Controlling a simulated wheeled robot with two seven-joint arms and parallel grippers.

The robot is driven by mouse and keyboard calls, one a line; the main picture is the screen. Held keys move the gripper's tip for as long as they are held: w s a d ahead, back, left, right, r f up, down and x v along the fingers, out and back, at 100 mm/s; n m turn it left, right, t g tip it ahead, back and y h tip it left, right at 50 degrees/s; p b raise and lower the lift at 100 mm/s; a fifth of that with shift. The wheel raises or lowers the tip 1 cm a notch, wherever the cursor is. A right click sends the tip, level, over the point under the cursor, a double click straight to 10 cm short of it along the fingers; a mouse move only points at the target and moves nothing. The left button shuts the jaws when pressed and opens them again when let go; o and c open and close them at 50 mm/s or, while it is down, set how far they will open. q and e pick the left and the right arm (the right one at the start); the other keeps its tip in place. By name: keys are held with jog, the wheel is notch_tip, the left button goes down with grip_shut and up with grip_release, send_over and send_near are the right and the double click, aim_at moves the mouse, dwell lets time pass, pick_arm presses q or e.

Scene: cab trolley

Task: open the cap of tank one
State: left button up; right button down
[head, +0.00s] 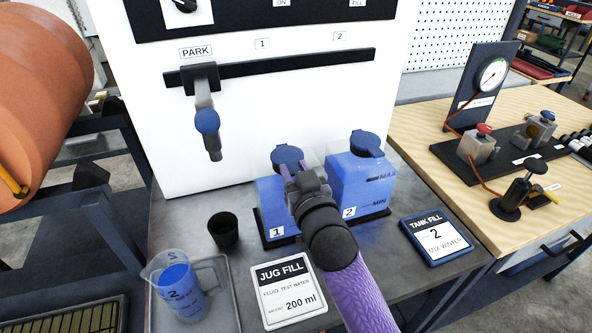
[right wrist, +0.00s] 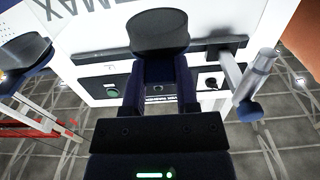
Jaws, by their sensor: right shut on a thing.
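Tank one (head: 270,200) is a translucent blue container labelled 1 on the grey bench. Its dark blue cap (head: 287,155) is at its top; I cannot tell whether it is seated or slightly raised. My right gripper (head: 296,174) reaches in from the front and is shut on this cap, hiding part of the tank. In the right wrist view the cap (right wrist: 158,32) is held at the tips of the fingers (right wrist: 166,66). My left gripper is not in view.
Tank two (head: 358,185) with its blue cap (head: 366,143) stands close to the right. A jug of blue fluid (head: 180,285) and a black cup (head: 223,229) stand left. A nozzle (head: 207,122) hangs from the rail. Cards lie in front.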

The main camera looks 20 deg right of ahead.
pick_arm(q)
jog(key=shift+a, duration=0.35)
pick_arm(e)
jog(key=shift+r, duration=0.1)
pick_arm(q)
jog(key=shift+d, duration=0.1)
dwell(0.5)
